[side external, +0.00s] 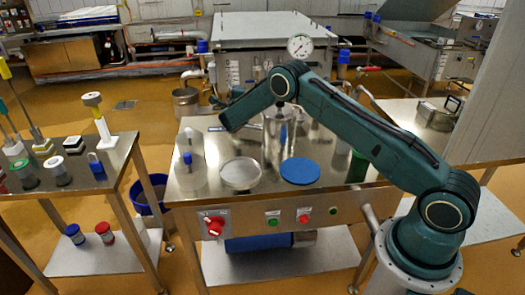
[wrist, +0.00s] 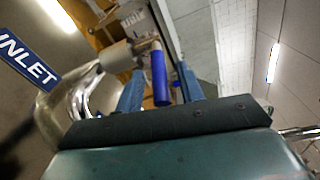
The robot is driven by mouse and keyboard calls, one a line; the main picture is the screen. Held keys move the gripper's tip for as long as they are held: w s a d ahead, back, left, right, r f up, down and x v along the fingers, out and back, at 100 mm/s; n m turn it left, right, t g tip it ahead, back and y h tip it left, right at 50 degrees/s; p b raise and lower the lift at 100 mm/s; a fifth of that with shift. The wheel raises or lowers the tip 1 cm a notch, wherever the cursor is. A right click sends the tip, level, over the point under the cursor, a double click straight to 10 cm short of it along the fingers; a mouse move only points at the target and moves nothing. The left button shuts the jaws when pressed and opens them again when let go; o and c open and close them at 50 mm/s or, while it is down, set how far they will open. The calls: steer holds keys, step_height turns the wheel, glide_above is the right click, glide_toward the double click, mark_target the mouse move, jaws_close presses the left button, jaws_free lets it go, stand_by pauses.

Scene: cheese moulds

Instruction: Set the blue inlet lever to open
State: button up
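The blue inlet lever (wrist: 160,78) shows in the wrist view as a blue sleeve running nearly straight up and down the picture, joined at its top to a metal valve body on a pipe (wrist: 60,105). My gripper (wrist: 160,86) has a blue-grey finger on each side of the lever, with a visible gap on both sides, so it is open and around or just in front of the lever; the depth is unclear. The blue INLET sign (wrist: 28,60) is at the left. In the side view my wrist hides the fingers, and I cannot make out the lever there.
The steel table (side external: 265,195) holds a blue disc (side external: 300,171), a pale round dish (side external: 240,174) and clear containers. A red knob (side external: 215,226) is on its front. A large steel vat (side external: 268,27) with a gauge (side external: 300,46) and pipes stands behind.

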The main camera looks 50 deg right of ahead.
steer(key=shift+w+d, duration=0.35)
steer(key=shift+d, duration=0.05)
jaws_close()
steer(key=shift+d, duration=0.1)
steer(key=shift+s+d+n+t+y, duration=0.15)
steer(key=shift+d+n+t+y, duration=0.25)
steer(key=shift+n+t+y, duration=0.35)
steer(key=shift+s+d+n+t+y, duration=0.1)
steer(key=shift+d+n+t+y, duration=0.25)
steer(key=shift+n+t+y, duration=0.35)
steer(key=shift+y, duration=0.45)
